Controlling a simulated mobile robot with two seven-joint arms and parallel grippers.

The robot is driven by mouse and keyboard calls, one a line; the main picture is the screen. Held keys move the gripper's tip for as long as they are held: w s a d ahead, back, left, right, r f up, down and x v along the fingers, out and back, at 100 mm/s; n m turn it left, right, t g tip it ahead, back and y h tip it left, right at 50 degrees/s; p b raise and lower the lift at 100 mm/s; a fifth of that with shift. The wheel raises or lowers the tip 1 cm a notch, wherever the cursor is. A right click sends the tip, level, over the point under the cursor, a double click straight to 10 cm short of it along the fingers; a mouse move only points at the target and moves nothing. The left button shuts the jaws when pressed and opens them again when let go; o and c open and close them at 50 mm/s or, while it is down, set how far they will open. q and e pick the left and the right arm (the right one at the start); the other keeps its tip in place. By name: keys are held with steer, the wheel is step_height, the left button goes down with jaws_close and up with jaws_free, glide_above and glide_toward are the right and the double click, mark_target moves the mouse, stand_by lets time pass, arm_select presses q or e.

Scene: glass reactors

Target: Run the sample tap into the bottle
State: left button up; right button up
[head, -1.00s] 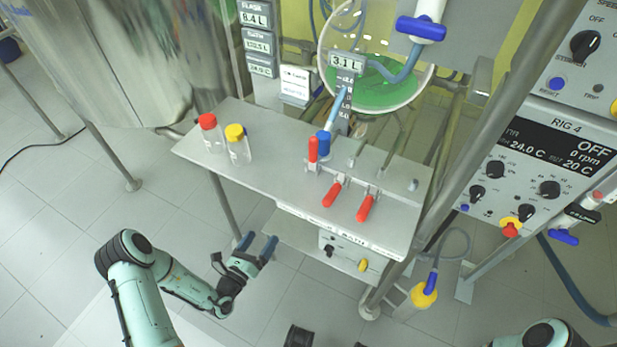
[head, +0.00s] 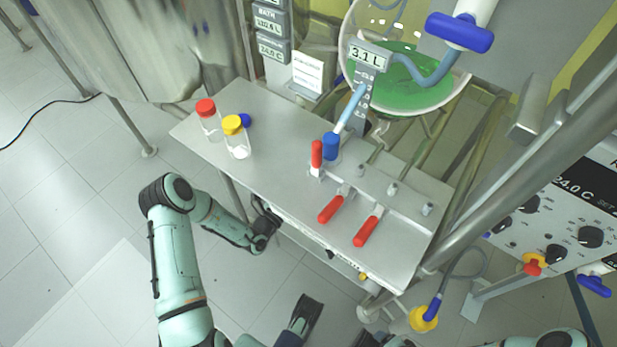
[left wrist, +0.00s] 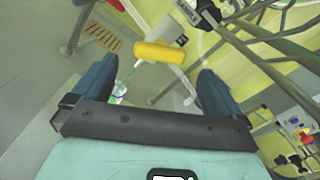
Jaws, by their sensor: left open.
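My left gripper (head: 264,226) is low by the bench's front edge in the head view, its fingertips hidden there. In the left wrist view its two blue fingers (left wrist: 152,90) are wide apart and empty. A yellow handle-like part (left wrist: 160,52) shows beyond them, with a thin green line running down towards a small white and green item (left wrist: 118,93), too small to identify. Red-capped (head: 208,122) and yellow-capped (head: 236,140) clear bottles stand on the bench. I cannot tell which valve is the sample tap. My right gripper (head: 338,325) is partly visible at the bottom edge; its jaw state is unclear.
The grey bench (head: 275,160) holds a blue fitting (head: 331,146) and several red-handled clamps (head: 330,208). Above is a round vessel (head: 415,85) with green liquid and a blue-handled valve (head: 460,32). A metal post and control panel (head: 570,225) stand right.

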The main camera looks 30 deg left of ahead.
arm_select(q)
steer(key=w, duration=0.2)
steer(key=w+b, duration=0.1)
steer(key=w, duration=0.2)
steer(key=shift+w+d, duration=0.2)
steer(key=shift+w, duration=0.15)
arm_select(e)
steer(key=shift+w+d+f+t, duration=0.2)
steer(key=shift+w+d+f, duration=0.15)
steer(key=shift+w, duration=0.25)
steer(key=shift+w+d+f+t, duration=0.2)
steer(key=shift+w+f, duration=0.25)
steer(key=shift+w, duration=0.15)
arm_select(q)
steer(key=c, duration=0.9)
arm_select(e)
steer(key=shift+s, duration=0.1)
